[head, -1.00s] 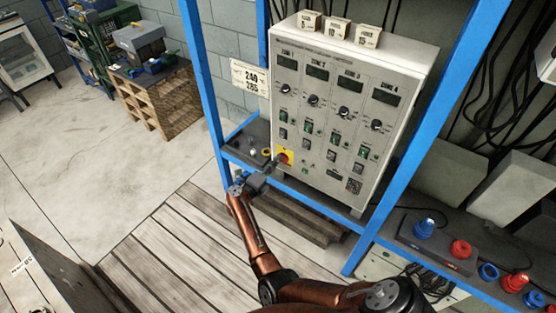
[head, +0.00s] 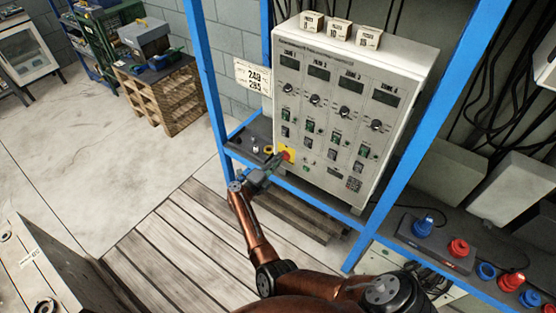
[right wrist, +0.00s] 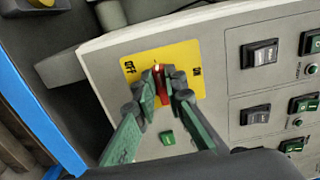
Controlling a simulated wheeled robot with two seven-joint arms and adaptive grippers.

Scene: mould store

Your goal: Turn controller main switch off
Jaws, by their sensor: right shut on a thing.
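The controller (head: 340,115) is a pale grey cabinet on a blue rack in the head view. Its main switch is a red knob (right wrist: 162,88) on a yellow plate (right wrist: 187,58) lettered OFF and ON, low on the cabinet's left side. In the right wrist view the knob has a white mark at its upper tip and stands between the two words. My right gripper (right wrist: 164,80) is shut on the knob, one green finger on each side. The fingers hide part of the knob. The switch plate also shows small in the head view (head: 290,149). My left gripper is out of view.
Rocker switches (right wrist: 259,54) sit close right of the plate. A blue rack post (head: 208,85) stands left of my right arm. Small parts lie on the dark shelf (head: 247,137). Red and blue connectors (head: 458,249) are at lower right. Wooden boards (head: 165,245) cover the floor.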

